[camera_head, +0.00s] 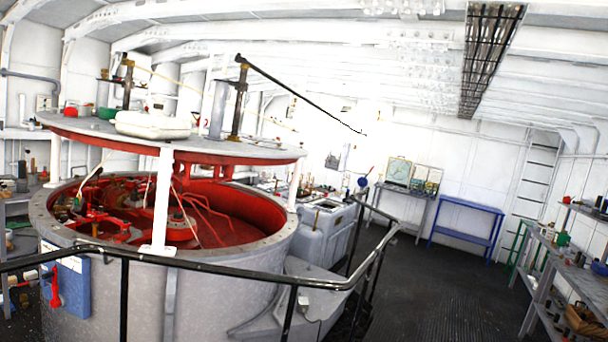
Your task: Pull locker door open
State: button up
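I cannot make out a locker or a locker door in the head camera view. My gripper is not in view, so I cannot see how it stands or what it is near.
A large round grey tank (210,295) with a red interior fills the left. A black handrail (210,265) crosses in front of it. A blue table (468,226) stands at the back wall, and a cluttered workbench (575,262) lines the right. The dark floor (430,285) between is clear.

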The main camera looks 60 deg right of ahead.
aim_at(281, 172)
jog(key=z, duration=2.8)
jog(key=i, duration=4.2)
jog(key=z, duration=0.05)
